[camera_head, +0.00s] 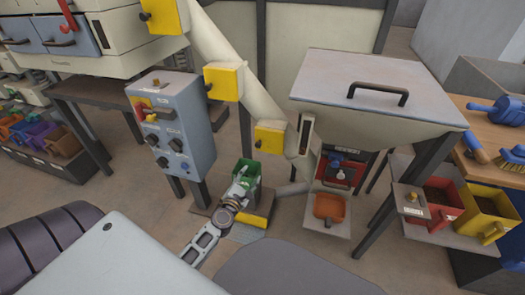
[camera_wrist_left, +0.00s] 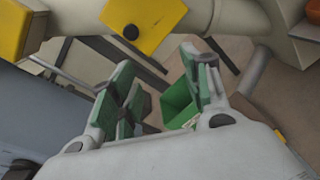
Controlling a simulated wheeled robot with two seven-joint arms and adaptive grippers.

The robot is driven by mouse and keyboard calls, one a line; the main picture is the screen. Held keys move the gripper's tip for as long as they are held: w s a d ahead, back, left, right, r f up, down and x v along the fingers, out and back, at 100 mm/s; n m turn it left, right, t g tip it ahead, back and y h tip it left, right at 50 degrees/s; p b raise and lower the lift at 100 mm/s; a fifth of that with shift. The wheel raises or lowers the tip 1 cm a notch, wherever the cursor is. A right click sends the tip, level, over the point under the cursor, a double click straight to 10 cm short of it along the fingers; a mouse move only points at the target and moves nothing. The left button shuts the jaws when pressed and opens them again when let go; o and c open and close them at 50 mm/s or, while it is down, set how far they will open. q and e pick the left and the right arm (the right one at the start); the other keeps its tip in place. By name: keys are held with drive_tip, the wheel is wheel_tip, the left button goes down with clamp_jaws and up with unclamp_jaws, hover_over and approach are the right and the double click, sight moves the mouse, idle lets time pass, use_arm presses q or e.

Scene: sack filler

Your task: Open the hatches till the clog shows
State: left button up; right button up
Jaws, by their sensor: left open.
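A pale pipe (camera_head: 240,60) slopes down to the right. It carries an upper yellow hatch (camera_head: 165,13), a middle yellow hatch (camera_head: 226,78) and a lower yellow hatch (camera_head: 270,136), each with a dark knob. All three look shut; no clog shows. My left gripper (camera_head: 241,181) is open and empty, below the lower hatch and close to a green bin (camera_head: 253,167). In the left wrist view, my left gripper (camera_wrist_left: 160,92) has spread green-padded fingers, with a yellow hatch (camera_wrist_left: 150,20) beyond them and the green bin (camera_wrist_left: 178,104) behind the right finger. My right gripper is out of view.
A blue-grey control box (camera_head: 178,120) stands left of the pipe. Red and yellow bins (camera_head: 487,212) and a brush bench (camera_head: 490,145) are far right. Some floor between box and pipe is clear.

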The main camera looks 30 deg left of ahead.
sight(258, 147)
use_arm(q)
drive_tip(key=r+n, duration=0.1)
drive_tip(key=r+n+y+b, duration=0.1)
drive_tip(key=r+n, duration=0.1)
drive_tip(key=w+a+r+n, duration=0.1)
drive_tip(key=shift+r+n+t+b, duration=0.25)
drive_tip(key=shift+n+t+b, duration=0.05)
drive_tip(key=shift+t+b, duration=0.1)
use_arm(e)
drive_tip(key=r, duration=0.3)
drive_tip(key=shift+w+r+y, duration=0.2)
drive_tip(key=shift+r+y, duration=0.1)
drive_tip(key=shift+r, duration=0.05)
use_arm(q)
drive_tip(key=shift+w, duration=0.1)
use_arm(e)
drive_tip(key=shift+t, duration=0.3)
use_arm(q)
drive_tip(key=shift+x, duration=6.05)
drive_tip(key=shift+w+a, duration=0.25)
drive_tip(key=shift+w, duration=0.4)
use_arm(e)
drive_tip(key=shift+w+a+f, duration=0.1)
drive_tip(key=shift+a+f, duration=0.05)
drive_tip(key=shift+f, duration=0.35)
use_arm(q)
drive_tip(key=shift+c, duration=0.3)
clamp_jaws()
